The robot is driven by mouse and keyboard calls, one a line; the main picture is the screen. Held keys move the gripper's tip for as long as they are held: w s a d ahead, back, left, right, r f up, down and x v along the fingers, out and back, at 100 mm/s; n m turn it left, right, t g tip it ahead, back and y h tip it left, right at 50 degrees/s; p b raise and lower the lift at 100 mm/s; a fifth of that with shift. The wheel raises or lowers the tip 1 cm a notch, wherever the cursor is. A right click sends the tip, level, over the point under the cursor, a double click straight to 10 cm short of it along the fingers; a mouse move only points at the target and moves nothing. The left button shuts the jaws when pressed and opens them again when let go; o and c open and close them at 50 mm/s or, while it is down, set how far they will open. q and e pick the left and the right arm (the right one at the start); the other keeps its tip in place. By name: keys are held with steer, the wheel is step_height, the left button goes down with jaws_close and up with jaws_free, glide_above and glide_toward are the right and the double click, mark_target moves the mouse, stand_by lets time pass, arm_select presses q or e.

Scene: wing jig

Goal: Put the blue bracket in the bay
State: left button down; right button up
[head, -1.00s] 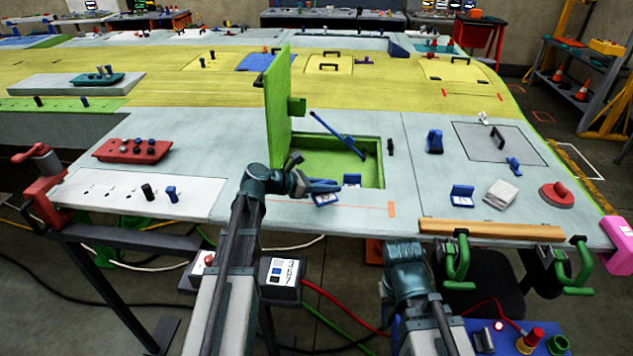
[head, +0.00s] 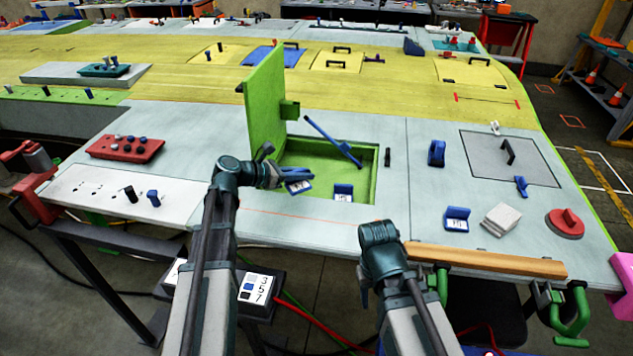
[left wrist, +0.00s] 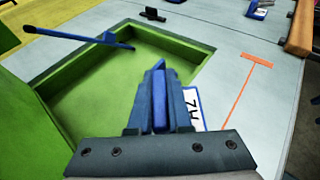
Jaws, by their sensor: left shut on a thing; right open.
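A blue bracket (head: 298,186) with a white label is in my left gripper (head: 272,175), which is shut on it. In the head view they are over the front left part of the green bay (head: 366,175). The left wrist view shows the bracket (left wrist: 160,97) upright between the fingers, with its label at their right. The bay is a rectangular recess with its green lid (head: 266,105) standing open. A second blue piece with a white label (head: 343,192) shows at the bay's front edge. My right arm is at the front; its gripper fingers cannot be made out.
A blue rod (head: 333,141) slants across the bay's back. Right of the bay are a black clip (head: 387,157), another labelled blue bracket (head: 457,218), a pale block (head: 501,219) and a red knob (head: 566,222). A wooden strip (head: 485,261) lines the front edge.

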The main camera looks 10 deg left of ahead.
mark_target(307, 183)
arm_select(q)
steer(key=shift+s+d+f+n+t, duration=0.1)
steer(key=shift+d+f+n+t, duration=0.15)
steer(key=shift+d+n+t, duration=0.1)
steer(key=shift+s+d+f+n+t+y+b, duration=0.7)
steer(key=shift+n+y, duration=0.25)
steer(key=shift+y, duration=0.15)
steer(key=shift+s+d+n+t+y, duration=0.1)
steer(key=shift+s+n+t+y, duration=0.2)
steer(key=shift+n+y, duration=0.2)
steer(key=shift+s+d+f+n+t+y+b, duration=0.15)
steer(key=shift+n+t+y+b, duration=0.15)
steer(key=shift+n+y, duration=0.15)
steer(key=shift+s+f+n+t+y+b, duration=0.1)
steer(key=shift+n+t+y+b, duration=0.15)
steer(key=shift+n+y, duration=0.2)
steer(key=w+a+f+b, duration=0.1)
steer(key=w, duration=0.4)
steer(key=w+a+f+b, duration=0.2)
steer(key=w, duration=0.3)
steer(key=w+a+f+b, duration=0.2)
steer(key=w, duration=0.3)
steer(key=shift+w+a+f, duration=0.1)
steer(key=shift+w+f, duration=0.05)
steer(key=shift+w, duration=0.05)
